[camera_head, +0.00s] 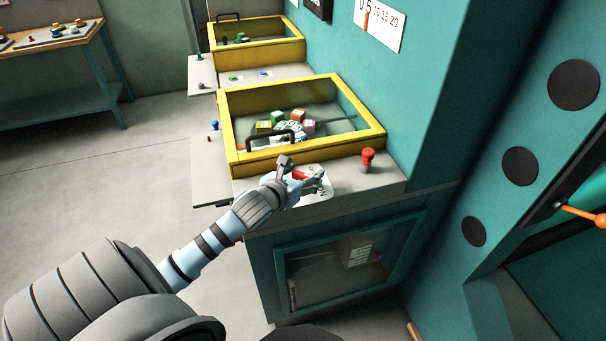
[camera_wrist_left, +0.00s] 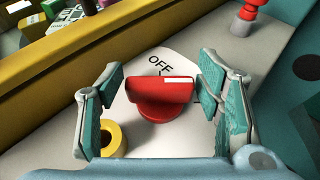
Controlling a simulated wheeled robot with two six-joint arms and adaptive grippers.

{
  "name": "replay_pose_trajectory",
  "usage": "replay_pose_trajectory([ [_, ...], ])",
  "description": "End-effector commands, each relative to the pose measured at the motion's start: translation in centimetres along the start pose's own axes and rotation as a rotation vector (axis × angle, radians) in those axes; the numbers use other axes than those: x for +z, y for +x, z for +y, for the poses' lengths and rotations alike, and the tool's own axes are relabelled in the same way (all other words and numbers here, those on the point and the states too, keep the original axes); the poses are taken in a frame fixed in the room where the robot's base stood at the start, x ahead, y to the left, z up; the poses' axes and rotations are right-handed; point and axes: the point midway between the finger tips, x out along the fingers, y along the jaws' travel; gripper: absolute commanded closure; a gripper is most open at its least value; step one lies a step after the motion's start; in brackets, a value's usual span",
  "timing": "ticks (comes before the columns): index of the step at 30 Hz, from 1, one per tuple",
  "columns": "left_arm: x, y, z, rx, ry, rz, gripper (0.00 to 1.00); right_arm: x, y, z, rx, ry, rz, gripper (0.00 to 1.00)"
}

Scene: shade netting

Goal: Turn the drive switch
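The drive switch is a red knob (camera_wrist_left: 160,95) on a pale plate marked "OFF" (camera_wrist_left: 160,63). In the head view the red knob (camera_head: 301,174) is partly hidden by my left gripper (camera_head: 300,178). In the left wrist view my left gripper (camera_wrist_left: 162,100) is open, with one finger on each side of the knob and a visible gap to both. My right gripper is in neither view.
A red button on a post (camera_head: 367,160) stands on the same ledge to the right. A yellow-framed clear cover (camera_head: 228,130) with a black handle and coloured blocks under it is just behind. A yellow ring (camera_wrist_left: 112,138) lies beside the left finger. An orange-knobbed lever (camera_head: 582,213) is at far right.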

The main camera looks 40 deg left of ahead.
Motion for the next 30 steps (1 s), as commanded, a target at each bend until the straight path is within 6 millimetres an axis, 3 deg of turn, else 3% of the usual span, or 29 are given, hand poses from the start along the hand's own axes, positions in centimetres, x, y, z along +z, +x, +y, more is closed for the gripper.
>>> replay_pose_trajectory([
  [1, 0.0, 0.0, 0.0, 0.000, 0.000, 0.000, 0.54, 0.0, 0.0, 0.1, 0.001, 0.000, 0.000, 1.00],
  [6, 0.0, 0.0, 0.0, 0.000, 0.000, 0.000, 0.79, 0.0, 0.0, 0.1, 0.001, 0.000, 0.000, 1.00],
  [17, 0.2, -0.1, 0.0, 0.051, -0.022, -0.001, 0.79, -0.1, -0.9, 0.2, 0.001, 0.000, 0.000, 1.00],
  [30, 0.3, -0.1, -0.1, 0.349, -0.149, 0.006, 0.79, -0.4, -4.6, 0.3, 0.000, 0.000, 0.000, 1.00],
])
